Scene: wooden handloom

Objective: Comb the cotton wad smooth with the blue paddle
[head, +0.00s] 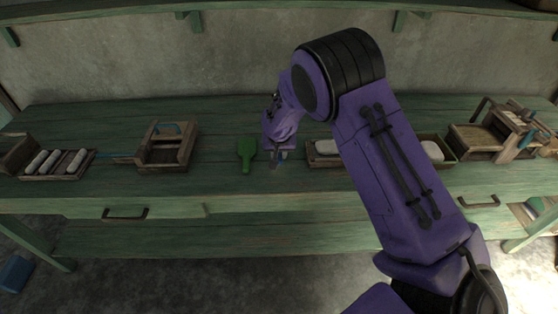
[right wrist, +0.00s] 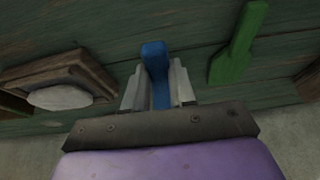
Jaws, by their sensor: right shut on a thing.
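The blue paddle (right wrist: 156,75) is between the fingers of my right gripper (right wrist: 157,92) in the right wrist view; its handle end points away from the wrist. In the head view the same gripper (head: 278,155) is low over the bench, just right of a green paddle (head: 246,152). The green paddle also shows in the right wrist view (right wrist: 238,45). A white cotton wad (head: 327,147) lies in a shallow wooden tray right of the gripper; it shows at left in the right wrist view (right wrist: 60,97). My left gripper is out of view.
A tray with several white rolls (head: 55,161) and a wooden frame box with a blue bar (head: 166,146) stand at left. Another white piece (head: 432,150) lies in a tray right of my arm. A wooden loom-like frame (head: 490,130) stands far right. My arm hides part of the bench (head: 215,180).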

